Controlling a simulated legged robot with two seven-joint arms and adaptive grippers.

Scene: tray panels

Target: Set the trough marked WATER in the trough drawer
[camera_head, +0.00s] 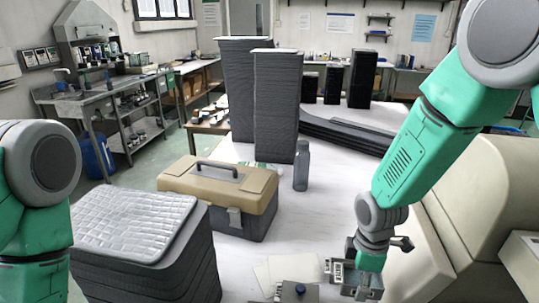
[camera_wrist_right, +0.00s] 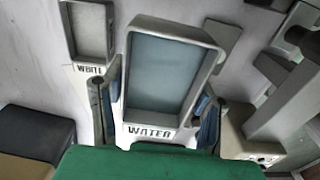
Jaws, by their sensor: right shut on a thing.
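The trough marked WATER (camera_wrist_right: 165,75) fills the middle of the right wrist view. It is a pale grey rectangular tray with a bluish inside and black lettering on its near edge. My right gripper (camera_wrist_right: 158,100) is shut on it, one dark finger at each side. In the head view my right gripper (camera_head: 369,262) is low at the front right, over small grey trays. A second trough (camera_wrist_right: 90,30), with a partly readable label like WHITE, lies to the left. I cannot make out the trough drawer. My left gripper is out of view.
A beige toolbox (camera_head: 218,190) and a grey bottle (camera_head: 301,166) stand on the white table. A quilted pad (camera_head: 135,222) tops a dark stack at the left. Tall dark stacks (camera_head: 277,110) stand behind. A large beige housing (camera_head: 465,200) bounds the right.

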